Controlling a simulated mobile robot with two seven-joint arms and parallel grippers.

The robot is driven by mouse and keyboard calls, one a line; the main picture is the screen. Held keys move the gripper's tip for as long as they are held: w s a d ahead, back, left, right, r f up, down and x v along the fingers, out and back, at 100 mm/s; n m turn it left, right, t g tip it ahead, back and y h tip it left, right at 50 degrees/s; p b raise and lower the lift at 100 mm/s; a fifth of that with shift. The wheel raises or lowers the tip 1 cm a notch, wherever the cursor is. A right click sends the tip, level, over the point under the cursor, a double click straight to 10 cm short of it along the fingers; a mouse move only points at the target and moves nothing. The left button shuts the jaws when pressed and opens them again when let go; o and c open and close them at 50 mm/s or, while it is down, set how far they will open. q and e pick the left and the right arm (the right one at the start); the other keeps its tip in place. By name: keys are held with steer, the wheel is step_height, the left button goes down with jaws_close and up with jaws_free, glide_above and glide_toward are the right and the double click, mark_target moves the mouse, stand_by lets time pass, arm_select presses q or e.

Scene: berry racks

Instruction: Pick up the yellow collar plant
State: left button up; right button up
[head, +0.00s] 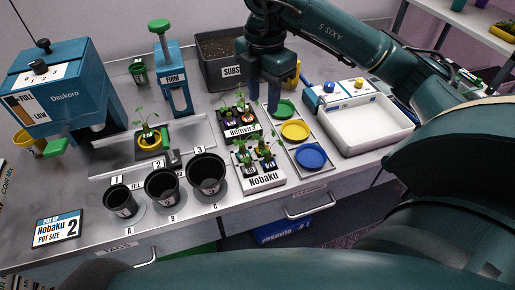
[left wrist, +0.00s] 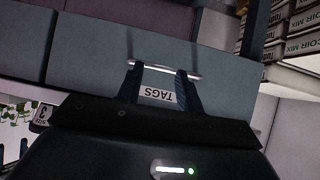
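A seedling with a yellow collar (head: 149,140) stands in the head view, left of centre on the metal bench, beside the blue FIRM press. My right gripper (head: 265,100) points down near the Benvira tray (head: 243,131) and the green disc, well to the right of that seedling. Its fingers are apart and I see nothing between them. My left gripper (left wrist: 160,90) shows in the left wrist view, its fingers apart in front of the TAGS drawer handle (left wrist: 165,70). I cannot tell whether they touch the handle.
Black pots A, B and C (head: 206,175) stand along the front. The Nobaku tray (head: 263,178) holds several seedlings. Green, yellow and blue discs (head: 311,156) lie right of it. A white basin (head: 368,127) is at right, the Daskoro dispenser (head: 62,90) at left.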

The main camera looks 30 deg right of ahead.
glide_above(261, 140)
steer(key=f, duration=0.5)
steer(key=s+f, duration=0.1)
steer(key=f, duration=0.1)
steer(key=shift+d+f, duration=0.1)
steer(key=shift+f, duration=0.1)
steer(key=shift+w+f+p, duration=0.25)
steer(key=shift+f+p, duration=0.05)
steer(key=shift+f, duration=1.05)
steer(key=shift+w+f+p, duration=0.2)
steer(key=shift+f+p, duration=0.1)
steer(key=shift+f, duration=1.05)
steer(key=shift+a, duration=0.2)
steer(key=shift+c, duration=0.2)
jaws_close()
